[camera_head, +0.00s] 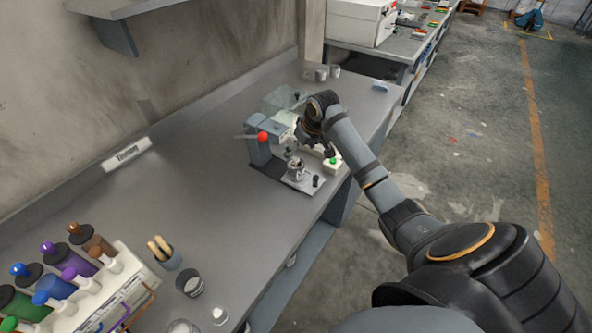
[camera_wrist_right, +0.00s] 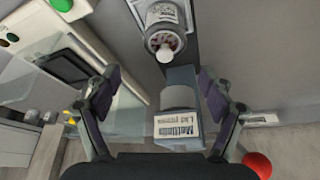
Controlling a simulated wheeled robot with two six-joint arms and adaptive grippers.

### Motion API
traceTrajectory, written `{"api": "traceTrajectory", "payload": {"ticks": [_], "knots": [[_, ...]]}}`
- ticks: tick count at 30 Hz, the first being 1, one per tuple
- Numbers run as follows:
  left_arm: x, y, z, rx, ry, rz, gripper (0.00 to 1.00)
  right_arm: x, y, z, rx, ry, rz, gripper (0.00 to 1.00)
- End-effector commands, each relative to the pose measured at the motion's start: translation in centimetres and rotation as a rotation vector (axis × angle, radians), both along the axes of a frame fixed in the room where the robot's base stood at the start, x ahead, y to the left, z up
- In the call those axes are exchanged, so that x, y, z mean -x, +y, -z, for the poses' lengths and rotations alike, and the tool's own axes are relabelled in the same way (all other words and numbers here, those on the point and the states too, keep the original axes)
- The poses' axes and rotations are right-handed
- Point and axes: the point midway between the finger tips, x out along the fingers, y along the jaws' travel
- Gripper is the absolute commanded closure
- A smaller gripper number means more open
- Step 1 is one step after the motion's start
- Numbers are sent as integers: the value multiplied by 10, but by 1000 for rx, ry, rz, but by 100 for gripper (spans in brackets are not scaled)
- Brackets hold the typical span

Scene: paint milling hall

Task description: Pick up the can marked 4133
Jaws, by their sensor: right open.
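A small metal can (camera_head: 296,168) stands on the base plate of a bench mill (camera_head: 262,152) in the head view. In the right wrist view the can (camera_wrist_right: 166,40) is at the top centre, with a white label and a pale round part over its mouth. I cannot read its number. My right gripper (camera_wrist_right: 160,92) is open, its fingers spread either side of the mill's head, with nothing between them touching visibly. In the head view the right gripper (camera_head: 312,128) is above the mill, partly hidden by its own wrist. My left gripper is not in view.
The mill has a red lever ball (camera_head: 262,137) and a control box with a green button (camera_head: 333,161). Two metal cans (camera_head: 328,73) stand at the bench's far end. Colour bottles in a rack (camera_head: 125,262) and cups fill the near left. The middle bench is clear.

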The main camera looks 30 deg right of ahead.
Motion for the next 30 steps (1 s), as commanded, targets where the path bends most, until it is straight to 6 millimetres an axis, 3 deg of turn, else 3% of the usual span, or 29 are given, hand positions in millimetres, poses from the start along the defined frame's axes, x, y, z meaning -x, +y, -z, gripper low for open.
{"api": "traceTrajectory", "payload": {"ticks": [5, 13, 21, 30], "knots": [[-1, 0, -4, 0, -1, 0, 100, -2, 2, 6, 0, 1, -1, 18], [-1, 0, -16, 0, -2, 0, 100, -14, 7, 47, -1, 1, 0, 18], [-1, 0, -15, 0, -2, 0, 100, -15, 6, 51, 3, -1, -1, 18], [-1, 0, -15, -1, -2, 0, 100, -15, 7, 51, 2, -1, -1, 59]]}}
